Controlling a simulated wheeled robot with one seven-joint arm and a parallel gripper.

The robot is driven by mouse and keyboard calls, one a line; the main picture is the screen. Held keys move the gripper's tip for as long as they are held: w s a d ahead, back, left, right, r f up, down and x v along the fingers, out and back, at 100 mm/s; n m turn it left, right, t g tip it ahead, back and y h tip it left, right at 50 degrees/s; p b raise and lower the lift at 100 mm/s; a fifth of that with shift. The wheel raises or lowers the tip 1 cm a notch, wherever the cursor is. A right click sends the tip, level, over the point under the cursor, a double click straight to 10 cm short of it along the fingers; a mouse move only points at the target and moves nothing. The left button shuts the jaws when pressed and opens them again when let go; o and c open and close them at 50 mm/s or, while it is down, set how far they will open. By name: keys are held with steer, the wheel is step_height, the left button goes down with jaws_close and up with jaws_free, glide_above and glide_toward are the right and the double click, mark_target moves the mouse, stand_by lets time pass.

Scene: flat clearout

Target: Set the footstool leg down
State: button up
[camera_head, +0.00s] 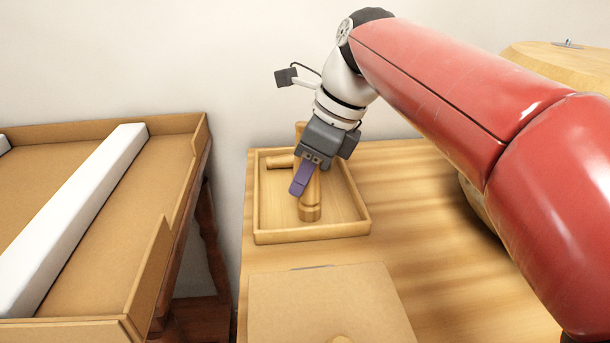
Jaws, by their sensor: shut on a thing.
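My gripper (303,182) is over a shallow wooden tray (312,235) on the table. It is shut on a turned, light-wood footstool leg (311,208), its purple finger lying against the leg's side. The leg's near end shows below the finger and a bit of its far end shows behind the gripper. Its middle is partly hidden by the gripper. The leg is inside the tray's outline; I cannot tell whether it touches the tray floor. A second similar wooden piece (279,162) lies crosswise at the tray's back left, partly hidden.
A cardboard box (330,300) stands on the table in front of the tray. At left, an open cardboard tray (100,210) holds a long white bar (75,215), with a gap before the table. A round wooden object (560,60) stands at back right behind my red arm.

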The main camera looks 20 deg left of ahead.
steer(key=o, duration=1.1)
steer(key=p+v, duration=0.3)
steer(key=v, duration=0.9)
steer(key=shift+p, duration=0.3)
